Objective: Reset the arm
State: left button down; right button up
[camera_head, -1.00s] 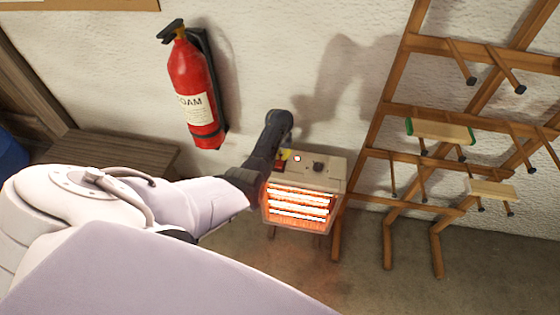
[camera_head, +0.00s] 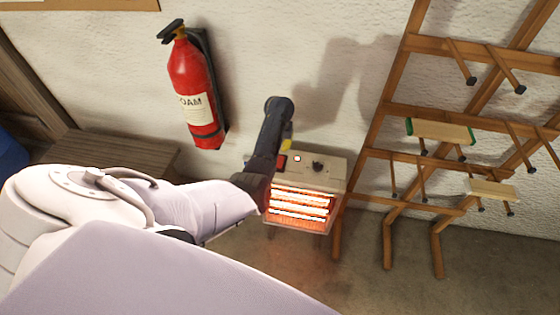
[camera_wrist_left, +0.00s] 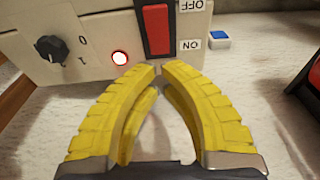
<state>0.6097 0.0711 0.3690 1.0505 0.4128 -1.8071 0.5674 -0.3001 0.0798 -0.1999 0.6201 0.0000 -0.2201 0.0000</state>
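A beige heater (camera_head: 335,172) with glowing orange bars (camera_head: 300,204) stands on the floor by the wall. My left gripper (camera_head: 287,146) is over the left side of the heater's panel. In the left wrist view its yellow fingers (camera_wrist_left: 161,69) come together at the tips, empty, just short of the switch's ON end in the picture. Whether they touch the panel is unclear. My right gripper is not in view.
A red fire extinguisher (camera_head: 192,90) hangs on the white wall to the left. A wooden rack (camera_head: 397,108) with pegs stands right of the heater, bearing a green-ended board (camera_head: 440,131) and a pale board (camera_head: 491,189). A wooden box or bench (camera_head: 110,152) is at left.

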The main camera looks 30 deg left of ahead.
pick_arm(q)
jog(key=shift+s, duration=0.1)
dwell(0.3)
jog(key=s+a+f+y, duration=0.1)
jog(key=s, duration=0.2)
jog(key=s+a+m+y, duration=0.1)
jog(key=s, duration=0.2)
jog(key=s+a+f+m, duration=0.1)
jog(key=s, duration=0.2)
jog(key=shift+f+t+y, duration=0.3)
jog(key=shift+f+y, duration=0.05)
jog(key=shift+y, duration=0.05)
jog(key=s+d+r+m+t+y, duration=0.1)
jog(key=s+d+r+m+t, duration=0.35)
jog(key=s, duration=1.05)
jog(key=s+d+r+m+t, duration=0.1)
jog(key=s+d+r+m, duration=0.55)
jog(key=s, duration=0.85)
jog(key=s+d+f+n+g+h, duration=0.15)
jog(key=d+f, duration=0.25)
jog(key=f, duration=1.1)
jog(key=s+d+f+n+g+h, duration=0.1)
jog(key=d+f+g, duration=0.15)
jog(key=f, duration=1.25)
jog(key=s+f+n+g+h, duration=0.2)
jog(key=s+f, duration=1.8)
jog(key=s, duration=0.1)
jog(key=shift+s+d, duration=0.35)
